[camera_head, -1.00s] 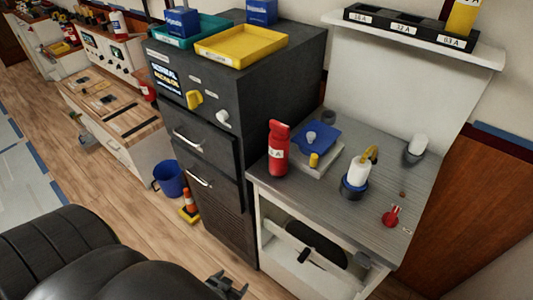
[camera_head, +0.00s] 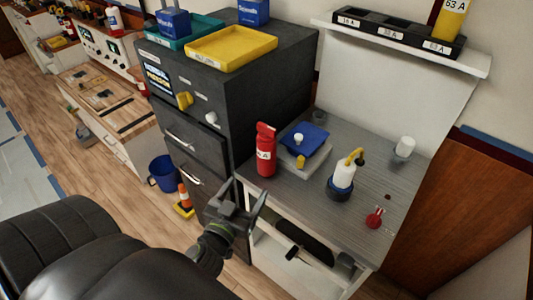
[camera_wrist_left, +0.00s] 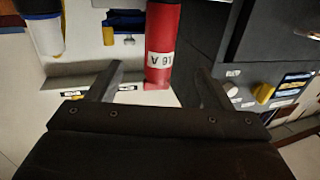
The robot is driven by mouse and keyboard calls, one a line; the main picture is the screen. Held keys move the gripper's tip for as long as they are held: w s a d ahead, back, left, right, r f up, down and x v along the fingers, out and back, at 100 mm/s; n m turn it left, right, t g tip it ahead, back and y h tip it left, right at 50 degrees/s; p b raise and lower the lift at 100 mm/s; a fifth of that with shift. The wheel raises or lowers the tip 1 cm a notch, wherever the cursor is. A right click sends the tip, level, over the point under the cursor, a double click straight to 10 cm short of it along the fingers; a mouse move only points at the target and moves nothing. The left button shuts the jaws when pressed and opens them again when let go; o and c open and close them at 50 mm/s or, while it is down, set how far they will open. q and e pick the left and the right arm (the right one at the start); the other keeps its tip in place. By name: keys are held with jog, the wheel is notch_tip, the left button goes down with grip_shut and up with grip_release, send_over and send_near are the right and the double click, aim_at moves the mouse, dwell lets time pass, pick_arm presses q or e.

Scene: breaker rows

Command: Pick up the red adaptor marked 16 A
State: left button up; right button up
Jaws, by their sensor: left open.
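The red adaptor (camera_head: 266,152) stands upright at the left front corner of the grey worktop (camera_head: 330,190), with a white label. It also shows in the left wrist view (camera_wrist_left: 162,35), where its label reads 16 A upside down, and it appears between my two fingers. My left gripper (camera_head: 240,196) is open and empty, in front of the worktop edge and a little below the adaptor, not touching it. The left wrist view shows the open fingers (camera_wrist_left: 158,85) too. My right gripper is not in view.
A blue-topped scale-like device (camera_head: 304,139) sits just right of the adaptor. A white bottle in a dark blue base (camera_head: 341,184) and a small red item (camera_head: 374,218) stand further right. The dark cabinet (camera_head: 215,125) rises to the left. A rack marked 16 A, 32 A, 63 A (camera_head: 398,33) is on the shelf.

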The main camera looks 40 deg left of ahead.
aim_at(263, 162)
pick_arm(q)
jog(key=w, duration=0.3)
jog(key=w+a+p, duration=0.1)
jog(key=w, duration=0.2)
jog(key=w+p, duration=0.1)
jog(key=w, duration=0.2)
jog(key=shift+a, duration=0.4)
jog(key=shift+w+a+f+p, duration=0.1)
jog(key=shift+w+a+p, duration=0.15)
jog(key=shift+w, duration=0.75)
jog(key=shift+w+a+r+p, duration=0.1)
jog(key=shift+w+a+p, duration=0.1)
jog(key=shift+w, duration=0.85)
jog(key=shift+w+a+f+p, duration=0.1)
jog(key=shift+w+a+p, duration=0.15)
jog(key=shift+w, duration=0.75)
jog(key=shift+s, duration=0.1)
jog(key=c, duration=1.2)
jog(key=shift+c, duration=0.8)
